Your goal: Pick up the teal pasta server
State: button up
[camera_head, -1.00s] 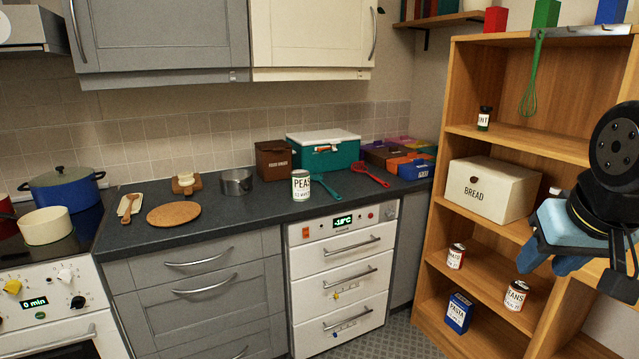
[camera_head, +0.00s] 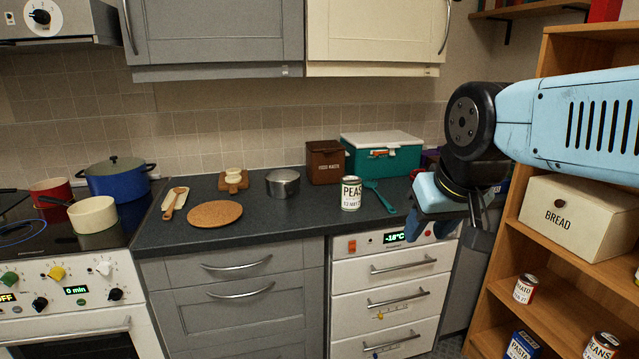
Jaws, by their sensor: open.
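The teal pasta server (camera_head: 381,196) lies on the dark countertop (camera_head: 300,214), right of the peas can (camera_head: 351,193) and in front of the teal box with a white lid. Its wider end is toward the back and its handle points toward the front edge. My gripper (camera_head: 418,228) hangs in front of the counter's right end, to the right of the pasta server and apart from it in the picture. It is open, with nothing seen between its fingers. The red utensil to the right of the server is hidden behind my arm.
A brown food waste box (camera_head: 325,163), the teal box (camera_head: 384,158) and a steel pot (camera_head: 283,183) stand near the wall. A round cork mat (camera_head: 215,214) lies at left. The bread box (camera_head: 579,218) is on the wooden shelf unit at right. The counter's middle front is clear.

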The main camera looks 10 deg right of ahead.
aim_at(369, 185)
jog(key=u, duration=0.05)
jog(key=i, duration=1.05)
jog(key=z, duration=0.6)
jog(key=i, duration=0.4)
jog(key=z, duration=0.3)
jog(key=k, duration=0.9)
jog(key=z, duration=0.15)
jog(key=i, duration=0.9)
jog(key=u, duration=0.1)
